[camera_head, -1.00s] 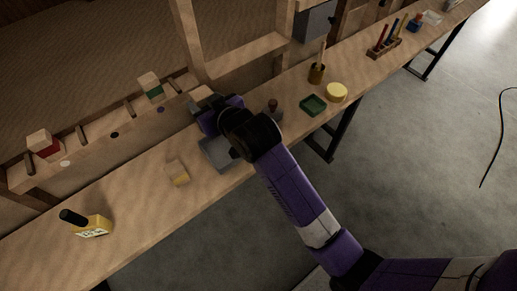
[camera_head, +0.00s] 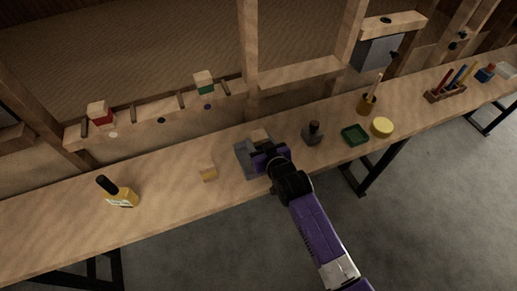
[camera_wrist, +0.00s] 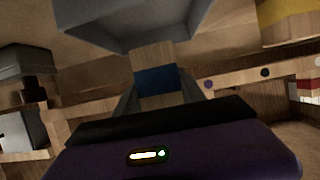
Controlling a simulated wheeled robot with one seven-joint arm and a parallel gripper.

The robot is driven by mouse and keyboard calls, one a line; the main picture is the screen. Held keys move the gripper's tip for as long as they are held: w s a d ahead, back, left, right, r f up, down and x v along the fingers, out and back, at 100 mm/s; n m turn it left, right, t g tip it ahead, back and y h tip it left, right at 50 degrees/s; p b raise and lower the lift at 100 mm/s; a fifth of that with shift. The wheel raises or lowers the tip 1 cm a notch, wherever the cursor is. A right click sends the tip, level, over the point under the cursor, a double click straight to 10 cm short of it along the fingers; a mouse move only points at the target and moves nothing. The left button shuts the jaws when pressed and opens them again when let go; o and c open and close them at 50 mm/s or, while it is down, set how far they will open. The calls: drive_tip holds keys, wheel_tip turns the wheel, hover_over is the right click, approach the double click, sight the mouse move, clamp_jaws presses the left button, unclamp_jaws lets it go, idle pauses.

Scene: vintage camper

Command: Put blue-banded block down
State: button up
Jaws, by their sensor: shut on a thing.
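The blue-banded block (camera_wrist: 155,78) is pale wood with a blue band, and it sits between my gripper's fingers in the wrist view. My gripper (camera_wrist: 157,92) is shut on it. In the head view my gripper (camera_head: 262,147) is over the workbench by a grey tray (camera_head: 242,157), and the block's pale top (camera_head: 258,135) shows just beyond it. The grey tray also fills the top of the wrist view (camera_wrist: 130,28). Whether the block touches anything below is hidden by my gripper.
A slotted shelf (camera_head: 135,121) behind the bench holds a red-banded block (camera_head: 101,114) and a green-banded block (camera_head: 204,83).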

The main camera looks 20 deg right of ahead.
drive_tip(key=shift+f, duration=2.35)
drive_tip(key=shift+f, duration=0.2)
drive_tip(key=o, duration=1.5)
drive_tip(key=shift+c, duration=0.2)
drive_tip(key=shift+r, duration=0.1)
drive_tip(key=shift+r, duration=0.2)
drive_tip(key=v, duration=1.2)
drive_tip(key=shift+f, duration=0.1)
